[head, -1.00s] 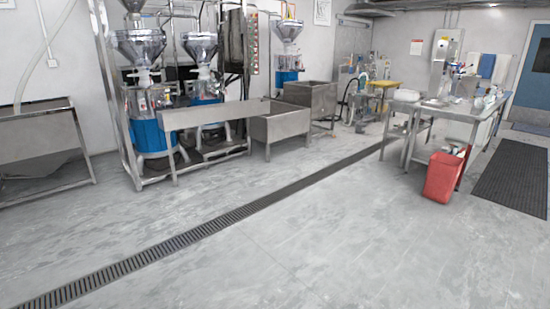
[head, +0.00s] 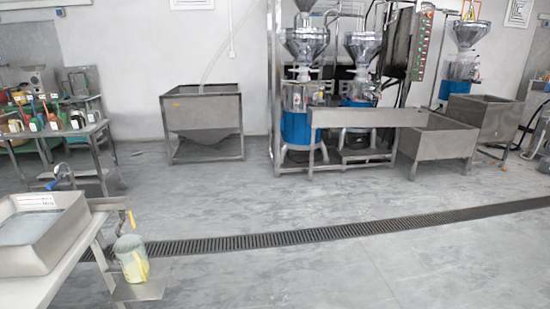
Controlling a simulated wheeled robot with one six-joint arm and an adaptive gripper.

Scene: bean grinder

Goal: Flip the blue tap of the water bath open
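A steel water bath (head: 70,222), a shallow rectangular basin with a white label, stands on a table at the lower left of the head view and is cut off by the left edge. A small blue tap handle (head: 54,184) on a curved pipe shows just behind the basin's far rim. The tap is too small to tell whether it is open or shut. My gripper is not in view.
A pale yellow-green container (head: 132,258) stands on a low steel plate beside the table. A shelf table (head: 50,135) with several bottles stands behind. A steel hopper (head: 204,110) and blue grinders (head: 296,125) line the wall. The floor in the middle and right is clear.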

